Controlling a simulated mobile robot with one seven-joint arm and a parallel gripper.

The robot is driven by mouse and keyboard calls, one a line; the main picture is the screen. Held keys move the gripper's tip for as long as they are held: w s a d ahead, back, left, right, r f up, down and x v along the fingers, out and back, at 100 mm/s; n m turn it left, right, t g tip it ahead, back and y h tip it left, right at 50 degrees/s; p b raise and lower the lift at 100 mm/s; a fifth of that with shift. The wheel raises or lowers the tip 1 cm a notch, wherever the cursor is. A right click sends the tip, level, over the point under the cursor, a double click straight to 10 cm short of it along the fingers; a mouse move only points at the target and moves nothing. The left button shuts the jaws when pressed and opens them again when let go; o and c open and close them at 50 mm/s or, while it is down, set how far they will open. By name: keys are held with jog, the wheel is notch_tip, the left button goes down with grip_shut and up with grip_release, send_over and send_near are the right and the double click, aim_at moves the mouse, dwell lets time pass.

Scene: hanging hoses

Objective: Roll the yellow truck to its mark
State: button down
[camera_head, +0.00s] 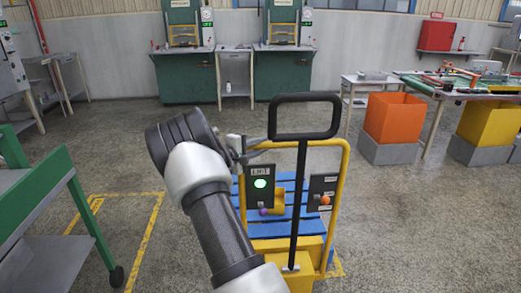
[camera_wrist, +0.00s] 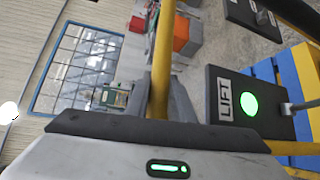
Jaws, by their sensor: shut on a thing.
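The yellow truck (camera_head: 343,178) stands at the centre right in the head view, with a yellow tube frame, a black loop handle (camera_head: 306,98), a black LIFT box (camera_head: 261,187) with a lit green button, and a second dark box (camera_head: 322,190). My gripper (camera_head: 244,148) is at the upper left corner of its frame, shut on the frame tube. A yellow floor outline (camera_head: 150,228) lies left of the truck.
A blue slatted pallet (camera_head: 283,212) lies behind the truck's frame. A green wheeled table (camera_head: 45,200) stands at the left. An orange bin (camera_head: 393,117) on a grey base and a cluttered workbench (camera_head: 440,92) stand at the right. The floor behind is clear.

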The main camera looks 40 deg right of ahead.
jog(key=shift+r, duration=0.1)
jog(key=c, duration=1.5)
grip_release()
jog(key=shift+c, duration=0.2)
jog(key=shift+a, duration=0.15)
jog(key=p+v, duration=0.2)
jog(key=v, duration=1.5)
jog(key=shift+s+a, duration=0.1)
